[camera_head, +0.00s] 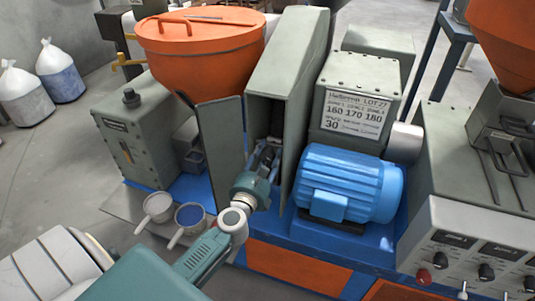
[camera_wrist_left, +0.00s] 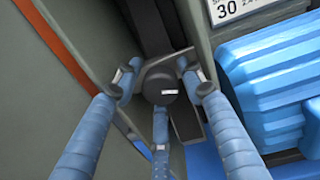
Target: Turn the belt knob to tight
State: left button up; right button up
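The belt knob (camera_wrist_left: 160,86) is a dark round knob with a small white mark. It sits on a grey bracket inside the narrow recess beside the motor, in the left wrist view. My left gripper (camera_wrist_left: 163,88) has its blue fingers spread around the knob, one on each side and one below. The side fingertips look apart from the knob; whether the lower finger touches it I cannot tell. In the head view my left gripper (camera_head: 266,160) reaches into the open grey belt housing (camera_head: 287,60), and the knob is hidden there. My right gripper is not in view.
The blue ribbed motor (camera_head: 345,185) stands right of the gripper, with a labelled grey box (camera_head: 355,105) behind it. An orange hopper (camera_head: 198,50) and a grey panel (camera_head: 222,140) are to the left. Two small pots, one grey (camera_head: 158,206) and one blue-filled (camera_head: 190,215), sit near my arm.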

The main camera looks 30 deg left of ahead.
pick_arm(q)
jog(key=shift+c, duration=0.2)
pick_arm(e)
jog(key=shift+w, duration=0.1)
pick_arm(q)
jog(key=c, duration=0.8)
jog(key=shift+c, duration=0.3)
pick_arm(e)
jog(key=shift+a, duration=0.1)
pick_arm(q)
jog(key=shift+w+r, duration=0.1)
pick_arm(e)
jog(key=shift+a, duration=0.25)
